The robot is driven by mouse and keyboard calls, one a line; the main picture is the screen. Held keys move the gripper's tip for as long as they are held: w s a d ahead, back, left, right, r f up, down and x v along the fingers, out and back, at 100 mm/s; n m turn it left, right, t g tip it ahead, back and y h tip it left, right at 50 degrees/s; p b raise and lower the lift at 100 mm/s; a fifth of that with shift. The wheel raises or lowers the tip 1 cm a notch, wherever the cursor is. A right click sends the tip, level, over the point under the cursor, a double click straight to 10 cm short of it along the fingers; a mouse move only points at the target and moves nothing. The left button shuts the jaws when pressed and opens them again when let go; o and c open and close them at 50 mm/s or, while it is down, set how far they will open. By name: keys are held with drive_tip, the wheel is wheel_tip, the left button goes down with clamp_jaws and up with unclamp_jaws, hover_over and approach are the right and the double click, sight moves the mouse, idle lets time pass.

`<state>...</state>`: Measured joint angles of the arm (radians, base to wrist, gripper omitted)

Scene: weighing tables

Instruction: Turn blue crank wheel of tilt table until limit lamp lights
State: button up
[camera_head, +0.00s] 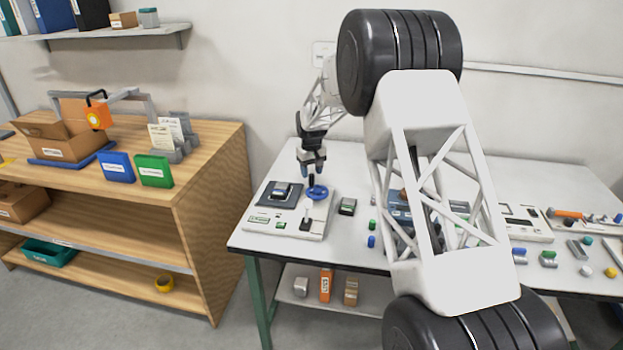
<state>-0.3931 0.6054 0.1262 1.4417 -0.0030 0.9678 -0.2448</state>
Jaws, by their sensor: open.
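The blue crank wheel (317,193) sits on a pale device at the left end of the white table, with a dark upright handle on it. The tilt table (281,194) appears to be the dark plate on the same device, with a small blue and grey item on it. My gripper (312,172) is open and points down just above the wheel, close around the top of the handle. I cannot tell whether the fingers touch it. A small green panel shows on the device's front; I cannot make out a lit limit lamp.
A small dark instrument (347,206) stands right of the device. My arm hides much of the middle of the white table (345,252). Several small coloured parts lie at the right. A wooden shelf unit (208,200) stands left, across a floor gap.

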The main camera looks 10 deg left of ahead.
sight(312, 186)
drive_tip(key=shift+f, duration=1.65)
clamp_jaws()
